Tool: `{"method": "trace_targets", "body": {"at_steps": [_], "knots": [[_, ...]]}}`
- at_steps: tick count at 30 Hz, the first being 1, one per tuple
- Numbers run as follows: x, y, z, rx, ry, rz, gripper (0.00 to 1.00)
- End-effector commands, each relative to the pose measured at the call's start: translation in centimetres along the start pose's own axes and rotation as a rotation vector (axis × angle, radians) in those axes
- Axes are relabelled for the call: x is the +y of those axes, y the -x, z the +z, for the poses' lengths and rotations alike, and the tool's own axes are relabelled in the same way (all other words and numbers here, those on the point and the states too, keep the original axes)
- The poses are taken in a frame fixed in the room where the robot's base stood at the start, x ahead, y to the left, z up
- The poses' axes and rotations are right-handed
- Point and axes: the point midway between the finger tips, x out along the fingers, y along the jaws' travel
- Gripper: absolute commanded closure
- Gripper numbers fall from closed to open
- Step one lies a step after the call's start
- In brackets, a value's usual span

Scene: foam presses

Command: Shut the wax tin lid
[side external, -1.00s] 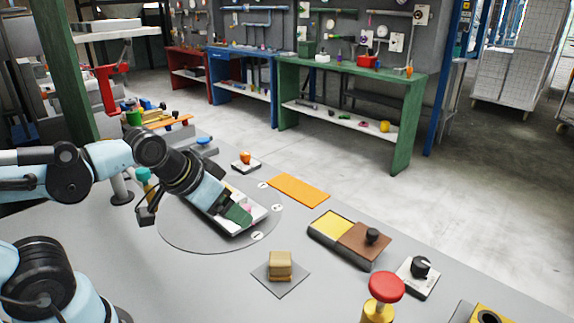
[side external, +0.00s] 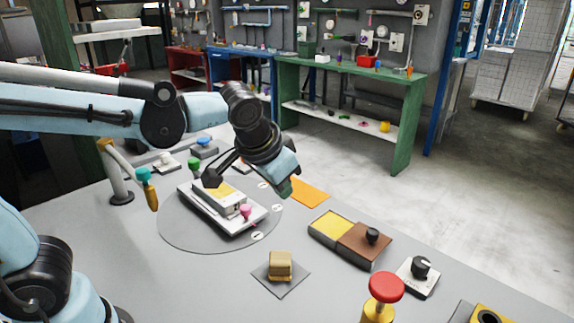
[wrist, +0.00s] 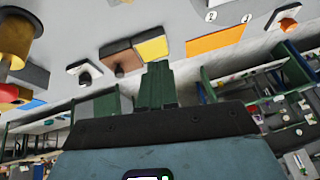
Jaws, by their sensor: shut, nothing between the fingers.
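The wax tin looks to be the long low box right of the turntable. Its yellow part (side external: 331,225) lies open to view at the left end, and a brown lid (side external: 362,243) with a black knob (side external: 372,236) covers the right end. In the wrist view the yellow part (wrist: 152,48) and the brown lid (wrist: 122,58) show beyond my fingers. My gripper (side external: 288,188) is shut and empty, raised above the bench near the orange mat, left of and behind the tin. Its green fingers (wrist: 157,85) show together in the wrist view.
A white press (side external: 233,222) with a pink knob stands on the round turntable (side external: 180,238). The orange mat (side external: 309,191) lies behind the tin. A black dial (side external: 420,267), a red button (side external: 386,287) and a tan block (side external: 280,266) stand nearer the front.

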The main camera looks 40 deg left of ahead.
Motion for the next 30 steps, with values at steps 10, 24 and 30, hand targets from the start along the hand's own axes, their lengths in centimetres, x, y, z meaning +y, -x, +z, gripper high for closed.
{"method": "trace_targets", "body": {"at_steps": [10,24,30], "knots": [[8.8,-2.7,-6.4,-0.034,-0.085,-0.131,1.00],[18.5,-5.8,-8.2,0.009,-0.118,-0.270,1.00],[18.2,-7.3,-8.3,0.010,-0.116,-0.275,1.00]]}}
